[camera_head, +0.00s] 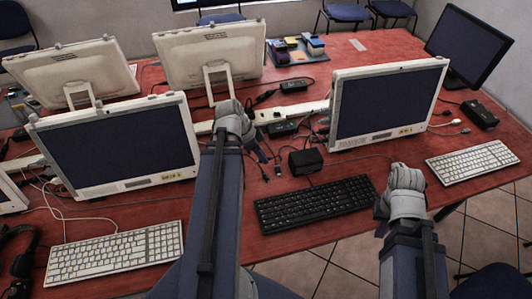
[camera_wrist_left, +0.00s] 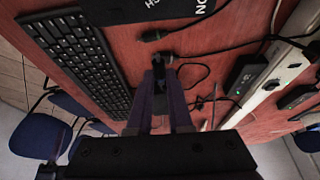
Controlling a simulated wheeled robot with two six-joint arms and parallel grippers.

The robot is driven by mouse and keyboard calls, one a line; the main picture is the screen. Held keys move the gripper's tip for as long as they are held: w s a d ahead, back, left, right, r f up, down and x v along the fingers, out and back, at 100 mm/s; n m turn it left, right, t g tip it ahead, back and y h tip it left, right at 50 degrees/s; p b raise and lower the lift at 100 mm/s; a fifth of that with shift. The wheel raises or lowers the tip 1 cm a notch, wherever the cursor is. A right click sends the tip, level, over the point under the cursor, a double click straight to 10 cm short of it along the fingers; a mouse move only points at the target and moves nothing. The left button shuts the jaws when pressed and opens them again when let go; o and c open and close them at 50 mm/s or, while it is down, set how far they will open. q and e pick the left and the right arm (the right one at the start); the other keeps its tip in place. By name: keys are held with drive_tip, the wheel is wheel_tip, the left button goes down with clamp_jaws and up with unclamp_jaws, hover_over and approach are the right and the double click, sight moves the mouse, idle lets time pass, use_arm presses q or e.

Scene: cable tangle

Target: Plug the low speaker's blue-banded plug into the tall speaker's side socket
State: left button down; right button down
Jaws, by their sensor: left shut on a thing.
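My left gripper (camera_head: 264,156) is low over the red table between the two front monitors. In the left wrist view its fingers (camera_wrist_left: 160,68) are shut on a small dark plug (camera_wrist_left: 159,88); no blue band can be made out. A black box (camera_head: 305,162), perhaps one of the speakers, stands just right of the gripper; its lettered face shows at the top of the wrist view (camera_wrist_left: 150,10). Another dark plug end (camera_wrist_left: 150,37) lies beside it. I cannot tell which things are the low and tall speakers, and no side socket is visible. My right gripper (camera_head: 381,212) is near the front edge, its jaws unclear.
A black keyboard (camera_head: 314,204) lies in front of the box. A white power strip (camera_head: 292,111) with adapters and tangled cables runs behind it. Monitors (camera_head: 388,102) (camera_head: 122,145) flank the space. A white keyboard (camera_head: 472,161) is at right. Bare table shows around the box.

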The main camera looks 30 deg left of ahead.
use_arm(q)
drive_tip(key=shift+s+a, duration=1.15)
drive_tip(key=shift+s, duration=0.2)
drive_tip(key=shift+s+a, duration=1.1)
drive_tip(key=shift+s, duration=0.15)
idle(0.8)
drive_tip(key=c, duration=0.8)
unclamp_jaws()
drive_tip(key=shift+o, duration=0.2)
drive_tip(key=shift+a+r+p, duration=0.1)
drive_tip(key=shift+r+p, duration=0.4)
drive_tip(key=shift+p, duration=0.05)
drive_tip(key=p+v, duration=0.6)
drive_tip(key=v, duration=0.1)
drive_tip(key=shift+f, duration=0.1)
drive_tip(key=shift+o, duration=0.2)
